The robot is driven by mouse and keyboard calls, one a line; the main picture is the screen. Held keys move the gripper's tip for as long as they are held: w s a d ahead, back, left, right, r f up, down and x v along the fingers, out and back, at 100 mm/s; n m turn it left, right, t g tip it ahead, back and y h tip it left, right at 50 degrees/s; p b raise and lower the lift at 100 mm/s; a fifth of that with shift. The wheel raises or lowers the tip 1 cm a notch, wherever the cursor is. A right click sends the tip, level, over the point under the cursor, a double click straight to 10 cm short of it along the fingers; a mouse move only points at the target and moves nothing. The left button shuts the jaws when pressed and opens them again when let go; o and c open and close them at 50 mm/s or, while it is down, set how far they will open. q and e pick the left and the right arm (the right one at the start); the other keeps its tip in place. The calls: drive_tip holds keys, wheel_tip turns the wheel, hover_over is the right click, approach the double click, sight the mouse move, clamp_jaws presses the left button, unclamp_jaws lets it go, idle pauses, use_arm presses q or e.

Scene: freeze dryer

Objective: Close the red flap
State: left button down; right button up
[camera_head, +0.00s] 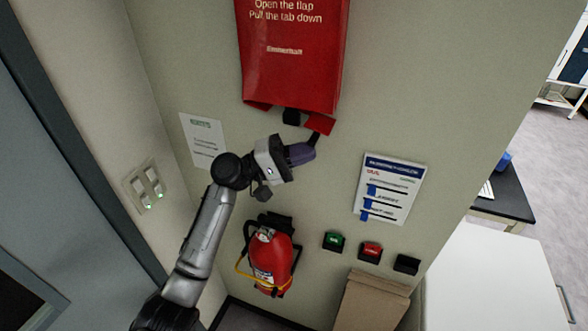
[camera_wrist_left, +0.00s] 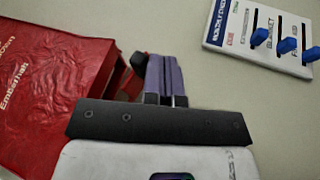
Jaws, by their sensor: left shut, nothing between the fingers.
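A red wall box (camera_head: 294,60) with white text "Open the flap / Pull the tab down" hangs at the top of the head view; it also shows at the left of the left wrist view (camera_wrist_left: 45,80). A small red flap piece (camera_head: 319,124) hangs below its lower right edge, with a dark part (camera_head: 291,116) beside it. My left gripper (camera_head: 308,150) is shut and empty, just below this flap piece. In the left wrist view its purple fingers (camera_wrist_left: 166,70) are together beside the box's lower edge. Whether they touch the flap I cannot tell. My right gripper is out of view.
A red fire extinguisher (camera_head: 271,260) is mounted below my arm. A white panel with blue sliders (camera_head: 390,188) is right of the gripper. Green (camera_head: 333,241), red (camera_head: 370,252) and black (camera_head: 407,264) wall units sit lower. A white table (camera_head: 490,285) stands at right.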

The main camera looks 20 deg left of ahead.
sight(311, 140)
use_arm(q)
drive_tip(key=shift+d+r+n+t+h+b, duration=0.3)
drive_tip(key=shift+r+t+h+b, duration=0.1)
drive_tip(key=shift+r, duration=0.35)
drive_tip(key=shift+d+r+n+t+h+b, duration=0.3)
drive_tip(key=shift+r+h+b, duration=0.1)
drive_tip(key=shift+r, duration=0.6)
drive_tip(key=shift+r, duration=0.1)
